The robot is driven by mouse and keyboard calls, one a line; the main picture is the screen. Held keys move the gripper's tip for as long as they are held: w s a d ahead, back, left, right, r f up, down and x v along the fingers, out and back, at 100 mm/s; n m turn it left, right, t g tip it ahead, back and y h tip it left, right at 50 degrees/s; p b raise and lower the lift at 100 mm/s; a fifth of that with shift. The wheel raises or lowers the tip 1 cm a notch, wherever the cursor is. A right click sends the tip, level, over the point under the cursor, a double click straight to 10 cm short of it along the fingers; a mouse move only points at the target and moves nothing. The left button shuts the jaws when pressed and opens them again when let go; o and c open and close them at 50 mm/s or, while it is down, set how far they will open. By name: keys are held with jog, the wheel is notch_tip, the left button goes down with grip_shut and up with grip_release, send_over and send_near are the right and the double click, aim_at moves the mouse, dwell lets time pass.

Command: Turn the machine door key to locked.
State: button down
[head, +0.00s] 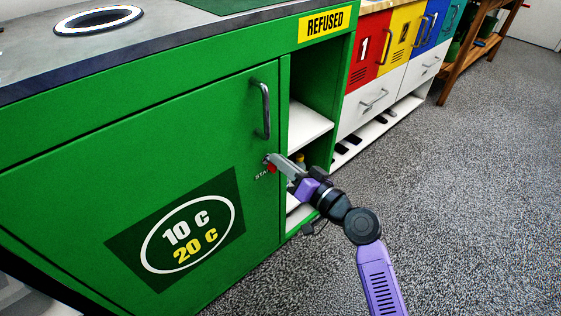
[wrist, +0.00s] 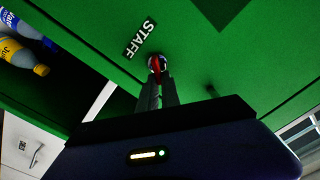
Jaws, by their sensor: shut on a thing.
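The machine door (head: 150,150) is green and closed, with a grey bar handle (head: 265,110) and a "10 C / 20 C" sign. The key (head: 271,168) has a red head and sits at the door's right edge beside the STAFF label. In the wrist view the red key (wrist: 155,64) shows between the fingertips, below the STAFF label (wrist: 140,38). My gripper (head: 273,161) reaches in from the right and is shut on the key; in the wrist view my gripper (wrist: 157,78) points straight at it. The fingers partly hide the key, and I cannot tell its exact angle.
Bottles (wrist: 22,55) stand there in the wrist view. Coloured numbered lockers (head: 405,45) stand beyond. The speckled floor (head: 460,200) at right is clear.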

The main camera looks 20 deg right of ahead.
jog(key=m, duration=0.3)
jog(key=f+m+p, duration=0.1)
jog(key=m, duration=0.3)
jog(key=m+p, duration=0.1)
jog(key=m, duration=0.2)
jog(key=shift+w+d+f, duration=0.1)
jog(key=shift+d+f, duration=0.05)
jog(key=shift+d, duration=0.25)
jog(key=shift+f+m, duration=0.1)
jog(key=shift+m, duration=0.3)
jog(key=c, duration=1.6)
grip_release()
jog(key=shift+o, duration=0.2)
jog(key=p+v, duration=0.1)
jog(key=v, duration=0.7)
jog(key=shift+w, duration=0.1)
